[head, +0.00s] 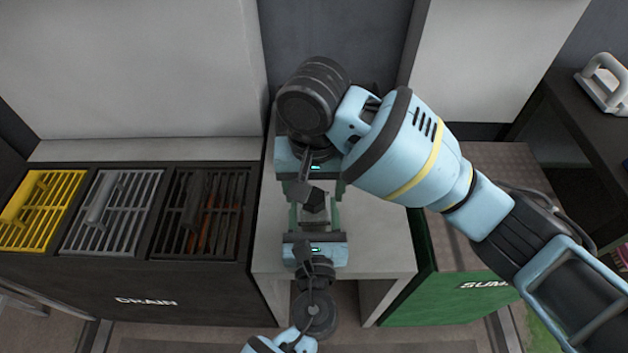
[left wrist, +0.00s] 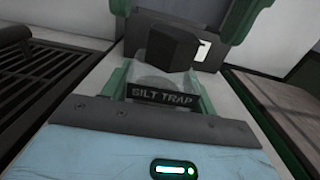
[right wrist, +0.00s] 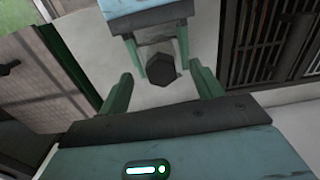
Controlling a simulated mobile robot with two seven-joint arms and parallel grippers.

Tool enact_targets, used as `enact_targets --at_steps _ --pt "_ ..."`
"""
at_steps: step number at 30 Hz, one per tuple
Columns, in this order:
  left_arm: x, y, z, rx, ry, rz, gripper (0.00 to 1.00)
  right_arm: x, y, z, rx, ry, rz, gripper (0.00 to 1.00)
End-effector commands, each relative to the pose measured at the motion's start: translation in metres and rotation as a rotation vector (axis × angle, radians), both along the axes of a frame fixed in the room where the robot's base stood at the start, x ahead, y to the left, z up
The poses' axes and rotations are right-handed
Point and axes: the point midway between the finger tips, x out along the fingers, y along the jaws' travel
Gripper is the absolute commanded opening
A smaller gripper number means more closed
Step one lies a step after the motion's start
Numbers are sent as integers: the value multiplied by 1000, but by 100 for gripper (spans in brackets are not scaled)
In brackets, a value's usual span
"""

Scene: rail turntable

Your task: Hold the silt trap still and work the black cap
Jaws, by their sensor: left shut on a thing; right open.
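The silt trap is a small clear body with a dark label reading SILT TRAP (left wrist: 160,97) in the left wrist view. Its black cap (left wrist: 165,48) is a faceted dark block; it also shows in the right wrist view (right wrist: 161,69) and the head view (head: 314,200). My left gripper (head: 314,224) is shut on the trap from the near side, above the pale bench. My right gripper (right wrist: 160,78) faces it from the far side. Its green fingers are open, one on either side of the cap, with visible gaps. The trap's body is mostly hidden in the head view.
A dark drain unit (head: 150,290) with yellow, grey and black grates stands to the left. A green sump box (head: 455,308) stands to the right. The pale bench (head: 378,240) between them looks clear. A dark shelf with a white handled object (head: 604,88) is at far right.

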Motion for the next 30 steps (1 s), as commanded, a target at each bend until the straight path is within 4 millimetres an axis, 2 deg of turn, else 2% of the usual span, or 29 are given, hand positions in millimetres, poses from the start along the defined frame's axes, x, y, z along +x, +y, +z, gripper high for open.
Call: enact_targets --at_steps 10,19,30 --pt "0 0 -1 0 1 -1 17 0 0 -18 -1 1 -1 65" --pt "0 0 -1 0 1 -1 17 0 0 -20 0 0 0 64" --pt "0 0 -1 0 1 -1 17 0 0 -20 0 0 0 16"
